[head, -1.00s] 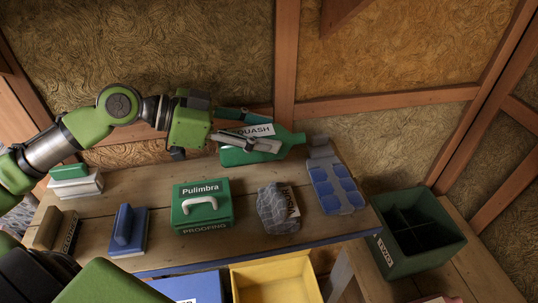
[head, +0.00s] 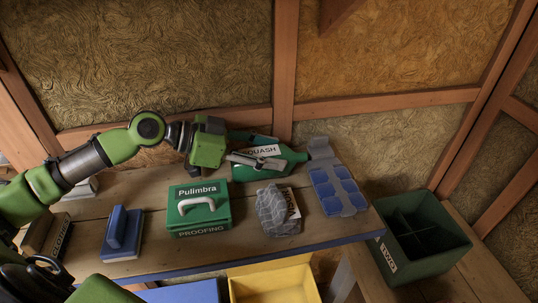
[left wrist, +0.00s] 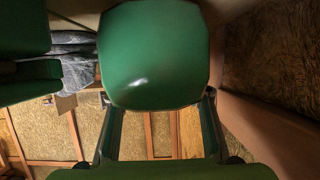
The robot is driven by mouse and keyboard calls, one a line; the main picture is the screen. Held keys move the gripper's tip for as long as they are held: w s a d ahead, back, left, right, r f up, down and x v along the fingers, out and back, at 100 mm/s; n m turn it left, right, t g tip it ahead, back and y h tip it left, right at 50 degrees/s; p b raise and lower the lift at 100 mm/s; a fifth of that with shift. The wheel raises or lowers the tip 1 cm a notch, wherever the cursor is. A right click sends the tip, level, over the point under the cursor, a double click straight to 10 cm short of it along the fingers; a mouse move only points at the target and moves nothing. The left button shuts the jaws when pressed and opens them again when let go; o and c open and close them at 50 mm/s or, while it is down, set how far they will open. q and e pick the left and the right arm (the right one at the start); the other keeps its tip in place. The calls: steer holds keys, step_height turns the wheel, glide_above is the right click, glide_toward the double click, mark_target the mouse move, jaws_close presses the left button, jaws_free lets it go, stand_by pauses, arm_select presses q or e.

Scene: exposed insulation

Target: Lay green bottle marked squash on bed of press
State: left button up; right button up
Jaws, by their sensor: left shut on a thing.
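The green bottle (head: 247,175) with a white label reading SQUASH lies on its side over the back of the bench, its neck to the right. My left gripper (head: 272,150) is shut on it, fingers across its body by the label. I cannot tell whether the bottle touches the bench. In the left wrist view a rounded green shape, seemingly the bottle (left wrist: 155,55), fills the space between the fingers (left wrist: 158,115). I cannot make out for certain which thing is the press. My right gripper is not in view.
On the bench (head: 150,262) are a green Pulimbra case (head: 205,222), a blue handled block (head: 122,235), a grey patterned packet (head: 275,212) and a blue compartment tray (head: 338,192) close right of the bottle. A dark green crate (head: 425,262) and yellow bin (head: 240,290) stand lower.

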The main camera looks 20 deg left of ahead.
arm_select(q)
steer(key=o, duration=0.9)
